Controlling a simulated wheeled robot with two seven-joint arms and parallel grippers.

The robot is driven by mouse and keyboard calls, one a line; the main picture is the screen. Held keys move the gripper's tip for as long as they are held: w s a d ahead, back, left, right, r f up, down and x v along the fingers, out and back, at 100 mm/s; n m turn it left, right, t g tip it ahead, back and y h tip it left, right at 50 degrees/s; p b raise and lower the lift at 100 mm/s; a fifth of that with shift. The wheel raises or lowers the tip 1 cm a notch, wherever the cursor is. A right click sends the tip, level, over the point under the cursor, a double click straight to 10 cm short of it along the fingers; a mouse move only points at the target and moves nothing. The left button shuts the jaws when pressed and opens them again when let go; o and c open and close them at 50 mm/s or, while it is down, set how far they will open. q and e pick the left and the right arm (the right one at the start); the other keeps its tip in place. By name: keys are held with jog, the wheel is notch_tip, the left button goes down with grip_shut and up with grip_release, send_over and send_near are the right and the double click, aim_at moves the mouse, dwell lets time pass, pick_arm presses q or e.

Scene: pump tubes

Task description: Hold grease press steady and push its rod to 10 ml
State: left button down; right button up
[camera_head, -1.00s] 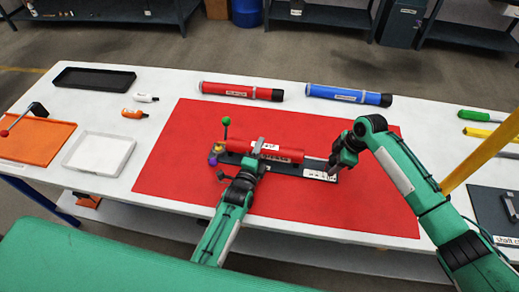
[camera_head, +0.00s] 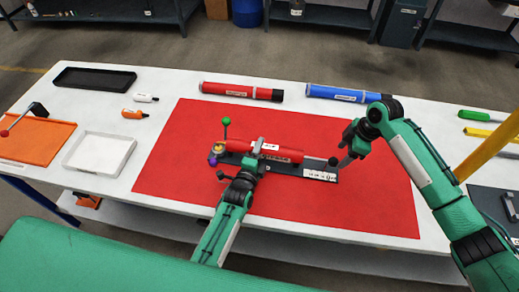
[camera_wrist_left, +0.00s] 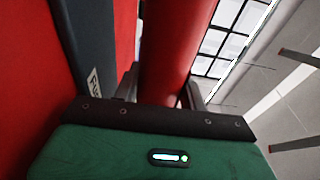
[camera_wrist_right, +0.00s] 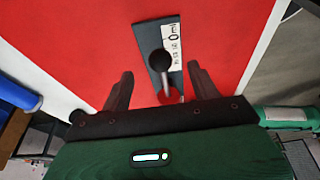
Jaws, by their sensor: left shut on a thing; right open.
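The grease press, a red barrel (camera_head: 285,154) with a white label, lies along a dark base (camera_head: 290,168) on the red mat. My left gripper (camera_head: 256,157) is shut around the barrel near its left part; the barrel also shows between its fingers in the left wrist view (camera_wrist_left: 177,40). A rod with a black knob (camera_head: 333,161) sticks out of the barrel's right end.
The red mat (camera_head: 365,205) is clear around the base. A red tube (camera_head: 240,91) and a blue tube (camera_head: 348,95) lie behind it. A white tray (camera_head: 98,153), an orange tray (camera_head: 37,142) and a black tray (camera_head: 94,78) are at the left.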

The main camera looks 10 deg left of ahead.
jog(key=shift+d+r, duration=0.15)
jog(key=shift+r, duration=0.25)
pick_arm(q)
jog(key=c, duration=0.7)
grip_release()
jog(key=shift+a, duration=0.1)
jog(key=shift+s, duration=0.1)
jog(key=s, duration=0.4)
jog(key=s+a, duration=0.1)
jog(key=s, duration=0.6)
jog(key=shift+s+a, duration=0.3)
jog(key=shift+s, duration=0.05)
jog(key=shift+f, duration=0.1)
